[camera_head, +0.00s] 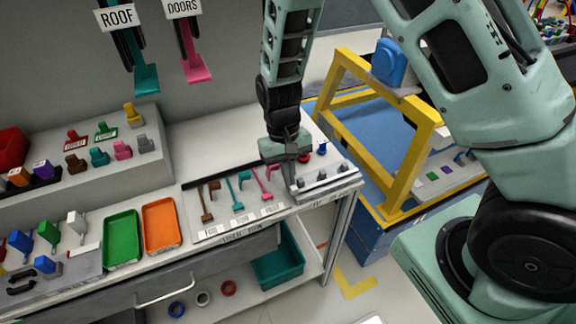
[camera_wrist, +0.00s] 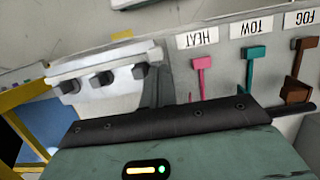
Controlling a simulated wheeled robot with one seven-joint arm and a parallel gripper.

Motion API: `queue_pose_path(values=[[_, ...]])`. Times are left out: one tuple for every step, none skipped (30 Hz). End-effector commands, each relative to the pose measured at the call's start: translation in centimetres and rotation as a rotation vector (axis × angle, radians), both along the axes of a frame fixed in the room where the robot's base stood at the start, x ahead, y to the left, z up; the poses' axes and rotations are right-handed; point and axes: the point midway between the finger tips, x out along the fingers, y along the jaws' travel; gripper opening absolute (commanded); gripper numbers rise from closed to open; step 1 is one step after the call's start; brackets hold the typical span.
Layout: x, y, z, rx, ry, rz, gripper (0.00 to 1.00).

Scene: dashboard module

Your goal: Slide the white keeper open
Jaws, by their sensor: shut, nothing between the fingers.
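A pale white bar (camera_wrist: 105,62), which looks like the white keeper, runs along a row of dark knobs beside the lever panel in the wrist view. In the head view, the white block with the knobs (camera_head: 326,183) sits at the right end of the bench. My gripper (camera_head: 292,185) points down at the left end of this block. In the wrist view, my gripper (camera_wrist: 155,82) shows as narrow grey fingers, shut, close to the bar's right end. I cannot tell whether they touch it. The fingers hold nothing.
Pink (camera_wrist: 200,75), teal (camera_wrist: 252,65) and brown (camera_wrist: 298,75) levers stand right of my fingers, under the HEAT, TOW and FOG labels. A yellow frame (camera_head: 425,125) stands right of the bench. Green (camera_head: 122,238) and orange (camera_head: 161,225) trays lie left of the panel.

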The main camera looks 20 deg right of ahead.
Motion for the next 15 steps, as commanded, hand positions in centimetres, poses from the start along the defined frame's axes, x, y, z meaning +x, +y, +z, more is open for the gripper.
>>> queue_pose_path(values=[[0.0, 0.0, 0.0, 0.0, 0.0, 0.0, 0.0], [0.0, 0.0, 0.0, 0.0, 0.0, 0.0, 0.0], [0.0, 0.0, 0.0, 0.0, 0.0, 0.0, 0.0], [0.0, 0.0, 0.0, 0.0, 0.0, 0.0, 0.0], [0.0, 0.0, 0.0, 0.0, 0.0, 0.0, 0.0], [0.0, 0.0, 0.0, 0.0, 0.0, 0.0, 0.0], [0.0, 0.0, 0.0, 0.0, 0.0, 0.0, 0.0], [-0.1, 0.0, 0.0, 0.0, 0.001, 0.0, 0.0], [-0.4, 0.0, 0.1, 0.0, 0.001, 0.0, 0.0], [-0.7, 0.0, 0.1, 0.0, 0.002, -0.001, 0.0], [-1.0, 0.0, 0.1, 0.0, 0.003, -0.001, 0.0], [-1.5, 0.0, 0.1, 0.0, 0.003, 0.0, 0.0], [-1.7, 0.0, 0.1, 0.0, 0.003, 0.0, 0.0], [-1.9, 0.0, 0.1, 0.0, 0.003, 0.0, 0.0], [-1.9, 0.0, 0.0, -0.001, 0.003, 0.0, 0.0]])
